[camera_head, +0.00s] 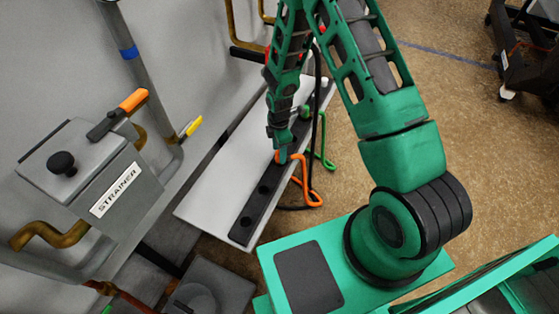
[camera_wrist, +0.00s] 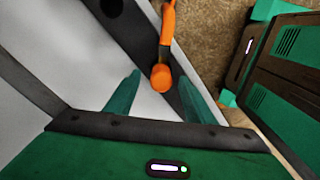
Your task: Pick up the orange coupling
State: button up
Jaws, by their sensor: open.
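The orange coupling (camera_head: 305,179) is at the black strip on a pale shelf in the head view, with its orange hose curving off the shelf's right edge. In the wrist view the rounded orange end of the coupling (camera_wrist: 162,78) lies between the fingertips in the picture, with its hose running up. My gripper (camera_head: 282,158) is over the strip at the coupling, pointing down. In the wrist view my gripper (camera_wrist: 160,76) is open, one green finger on each side of the coupling with visible gaps. Whether a finger touches it is hidden in the head view.
The pale shelf (camera_head: 215,185) carries a black strip (camera_head: 247,217) with dark round sockets. A green coupling and hose (camera_head: 322,150) is just behind the orange one. The grey strainer box (camera_head: 95,165) and pipes stand left. Open brown floor (camera_head: 480,130) lies right.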

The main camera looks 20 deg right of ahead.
jog(key=shift+d+f, duration=0.1)
jog(key=shift+f, duration=1.6)
grip_shut()
